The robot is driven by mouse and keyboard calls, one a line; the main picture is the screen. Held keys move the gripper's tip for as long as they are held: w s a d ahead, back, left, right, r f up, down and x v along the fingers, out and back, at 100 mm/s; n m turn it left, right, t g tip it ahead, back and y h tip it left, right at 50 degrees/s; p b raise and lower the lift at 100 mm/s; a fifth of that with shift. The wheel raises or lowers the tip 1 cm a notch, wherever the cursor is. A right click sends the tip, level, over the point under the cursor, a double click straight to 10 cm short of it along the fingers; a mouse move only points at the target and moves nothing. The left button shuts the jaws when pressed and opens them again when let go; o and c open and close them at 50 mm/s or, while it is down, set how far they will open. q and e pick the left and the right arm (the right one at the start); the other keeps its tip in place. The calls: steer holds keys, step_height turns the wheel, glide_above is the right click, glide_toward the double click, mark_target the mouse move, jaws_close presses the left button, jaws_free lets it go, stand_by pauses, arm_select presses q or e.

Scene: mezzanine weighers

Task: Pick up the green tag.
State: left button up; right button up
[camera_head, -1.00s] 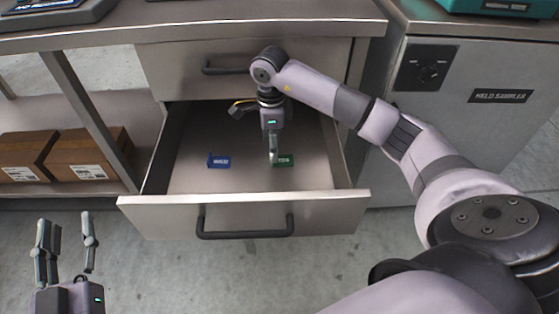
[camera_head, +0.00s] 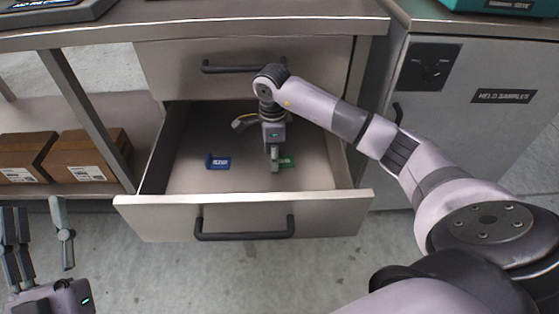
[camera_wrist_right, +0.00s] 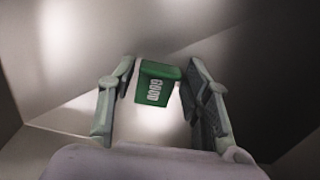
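The green tag (camera_head: 288,160) lies in the open drawer (camera_head: 190,178), right of the blue tag (camera_head: 218,162). My right gripper (camera_head: 275,165) reaches down into the drawer at the green tag and hides its left part. In the right wrist view the green tag (camera_wrist_right: 158,84), with white lettering, sits between the two fingers of my right gripper (camera_wrist_right: 160,72). The fingers are apart, with narrow gaps seeming to show beside the tag. My left gripper (camera_head: 40,222) is open and empty at the lower left, outside the drawer.
The drawer front (camera_head: 330,205) with its dark handle (camera_head: 245,235) stands out over the floor. A closed drawer (camera_head: 225,55) is above, under the countertop. Cardboard boxes (camera_head: 85,155) sit on a shelf at left. A grey cabinet (camera_head: 480,130) stands at right.

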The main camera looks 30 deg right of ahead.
steer(key=c, duration=0.5)
steer(key=shift+r, duration=0.15)
